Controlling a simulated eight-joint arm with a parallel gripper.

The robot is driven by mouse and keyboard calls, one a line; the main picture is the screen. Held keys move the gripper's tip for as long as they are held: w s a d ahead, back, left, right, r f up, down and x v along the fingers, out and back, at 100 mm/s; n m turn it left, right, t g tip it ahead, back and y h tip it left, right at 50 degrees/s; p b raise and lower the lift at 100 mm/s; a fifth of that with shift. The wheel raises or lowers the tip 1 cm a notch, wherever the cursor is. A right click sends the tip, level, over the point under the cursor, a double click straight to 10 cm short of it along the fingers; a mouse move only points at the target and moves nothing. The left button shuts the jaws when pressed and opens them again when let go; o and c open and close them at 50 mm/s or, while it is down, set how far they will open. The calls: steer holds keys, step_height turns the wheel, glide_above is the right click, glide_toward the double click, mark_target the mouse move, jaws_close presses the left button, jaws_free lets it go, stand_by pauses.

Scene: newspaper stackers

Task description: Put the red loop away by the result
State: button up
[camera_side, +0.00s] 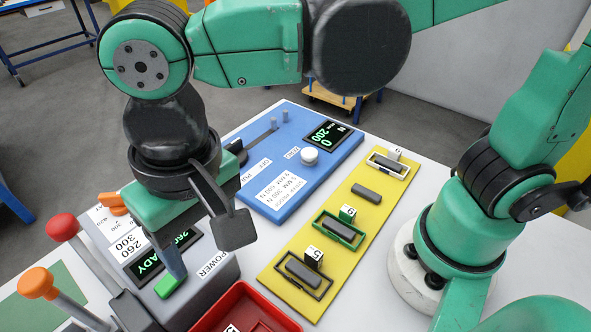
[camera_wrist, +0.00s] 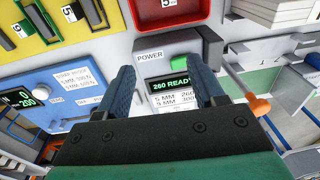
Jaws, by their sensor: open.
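I make out no red loop in either view. My gripper (camera_side: 172,262) is over the grey machine (camera_side: 200,290), with one fingertip close to its green button; whether they touch I cannot tell. In the wrist view both fingers (camera_wrist: 165,65) are spread apart with nothing between them, and the green button (camera_wrist: 182,57) lies beyond the gap. The machine's display (camera_wrist: 172,86) reads "260 READY", with a 5 mm and 9 mm label below. The blue tester (camera_side: 300,178) has a lit display (camera_side: 323,137) showing 200 and 0.
A yellow board (camera_side: 340,240) holds dark bars, some in framed slots with number tags. A red tray (camera_side: 290,318) tagged 5 stands at the front. A red-knobbed lever (camera_side: 62,226) and an orange-knobbed lever (camera_side: 38,283) rise at left. White table shows between the fixtures.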

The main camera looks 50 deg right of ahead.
steer(key=w+d+t, duration=0.2)
steer(key=d+t, duration=0.1)
steer(key=d, duration=0.8)
steer(key=w+d+f+t, duration=0.1)
steer(key=w+d+t, duration=0.2)
steer(key=d, duration=0.8)
steer(key=shift+w+f+t+h, duration=0.2)
steer(key=shift+w+t+h, duration=0.1)
steer(key=shift+w+h, duration=0.1)
